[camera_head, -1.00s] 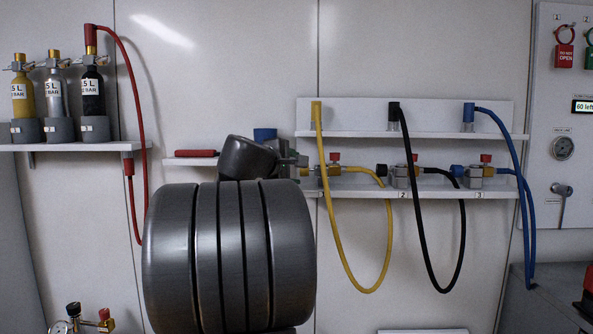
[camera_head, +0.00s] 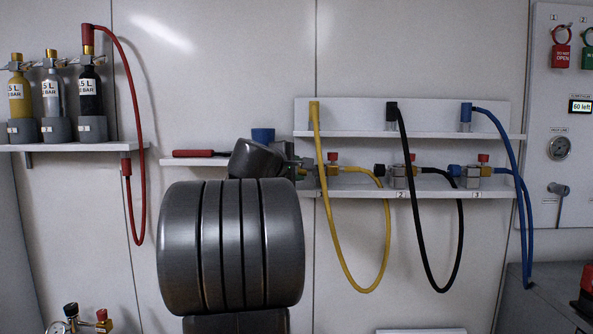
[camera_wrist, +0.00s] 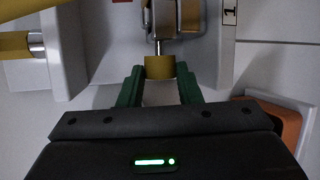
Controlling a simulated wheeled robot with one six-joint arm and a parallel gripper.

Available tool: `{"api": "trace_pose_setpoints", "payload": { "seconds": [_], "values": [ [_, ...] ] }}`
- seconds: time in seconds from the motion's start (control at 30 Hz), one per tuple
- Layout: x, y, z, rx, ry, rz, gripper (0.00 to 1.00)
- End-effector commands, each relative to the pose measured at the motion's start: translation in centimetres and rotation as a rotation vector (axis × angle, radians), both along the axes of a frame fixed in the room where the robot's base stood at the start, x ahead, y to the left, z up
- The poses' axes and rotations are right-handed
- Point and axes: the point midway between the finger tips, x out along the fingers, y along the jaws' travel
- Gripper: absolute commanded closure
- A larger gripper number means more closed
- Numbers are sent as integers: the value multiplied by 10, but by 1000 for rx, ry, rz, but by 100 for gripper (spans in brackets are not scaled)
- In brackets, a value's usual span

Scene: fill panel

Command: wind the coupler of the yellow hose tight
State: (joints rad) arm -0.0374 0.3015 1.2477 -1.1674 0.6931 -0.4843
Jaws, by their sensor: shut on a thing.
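The yellow coupler (camera_wrist: 159,67) sits on a thin metal stem below a metal valve block (camera_wrist: 178,15) in the wrist view. My gripper (camera_wrist: 160,75) is shut on it, with a green finger on each side. The yellow hose (camera_head: 341,262) hangs in a loop from the upper shelf to the brass fitting with a red knob (camera_head: 332,165) at the first station. In the head view my arm hides the coupler and most of my gripper. How tight the coupler sits cannot be told.
Black (camera_head: 461,230) and blue (camera_head: 521,210) hoses hang at stations to the right on the lower shelf (camera_head: 430,192). Several bottles (camera_head: 52,95) stand on a left shelf beside a red hose (camera_head: 135,210). A red-handled tool (camera_head: 193,153) lies left of my wrist.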

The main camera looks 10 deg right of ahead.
Motion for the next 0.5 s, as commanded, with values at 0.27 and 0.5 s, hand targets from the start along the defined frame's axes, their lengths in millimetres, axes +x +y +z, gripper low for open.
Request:
{"api": "trace_pose_setpoints", "payload": {
  "seconds": [0.27,0.5],
  "values": [
    [0,0,-9,-12,-64,0,92],
    [0,0,-10,-26,-134,0,92]
  ]
}}
